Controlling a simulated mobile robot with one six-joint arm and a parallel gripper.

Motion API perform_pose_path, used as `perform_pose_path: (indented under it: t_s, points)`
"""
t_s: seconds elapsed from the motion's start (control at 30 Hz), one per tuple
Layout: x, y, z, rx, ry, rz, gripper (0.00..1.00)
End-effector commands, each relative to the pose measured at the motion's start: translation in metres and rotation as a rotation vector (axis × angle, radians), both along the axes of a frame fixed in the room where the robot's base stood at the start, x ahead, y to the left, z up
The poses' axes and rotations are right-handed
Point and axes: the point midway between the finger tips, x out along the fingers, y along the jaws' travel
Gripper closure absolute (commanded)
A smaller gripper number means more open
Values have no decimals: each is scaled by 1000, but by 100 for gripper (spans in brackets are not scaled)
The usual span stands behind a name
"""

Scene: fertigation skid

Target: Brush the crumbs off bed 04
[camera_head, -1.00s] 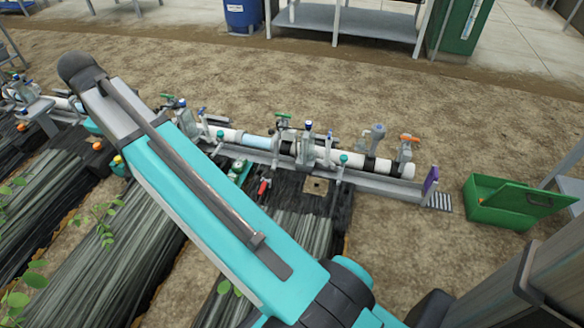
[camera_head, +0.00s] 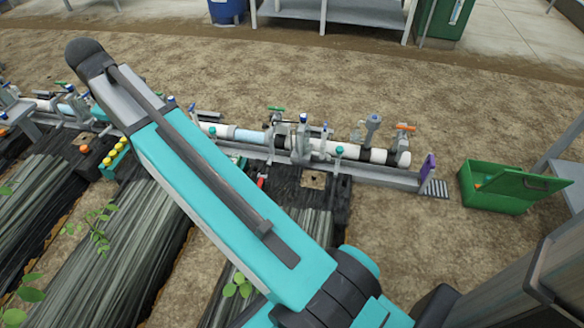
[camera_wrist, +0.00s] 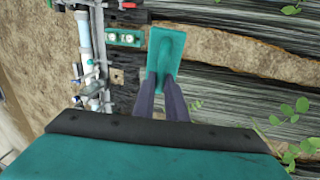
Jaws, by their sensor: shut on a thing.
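My gripper (camera_wrist: 166,88) shows in the wrist view with its two dark fingers shut on a teal flat-backed tool (camera_wrist: 165,50), which looks like a brush. The tool is over the end of a dark sheet-covered bed and the brown soil strip beside it. Several such beds show, one in the wrist view (camera_wrist: 225,72) and one in the head view (camera_head: 105,245). I cannot read a number on any, so I cannot tell which is bed 04. No crumbs can be made out. In the head view my arm hides the gripper and tool.
A pipe manifold (camera_head: 350,150) with several valves runs across the bed ends. An open green box (camera_head: 490,200) stands at right. Bare soil lies behind the manifold.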

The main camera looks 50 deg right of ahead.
Motion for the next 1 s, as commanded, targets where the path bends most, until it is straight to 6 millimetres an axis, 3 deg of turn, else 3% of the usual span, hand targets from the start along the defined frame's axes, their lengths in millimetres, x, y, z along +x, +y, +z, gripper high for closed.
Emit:
perform_pose_path:
  t_s: [0.27,0.63,1.0]
  points:
    - [7,-38,-39,17,-7,26,100]
    - [14,-130,-124,63,-26,97,100]
    - [2,-225,-212,109,-45,159,100]
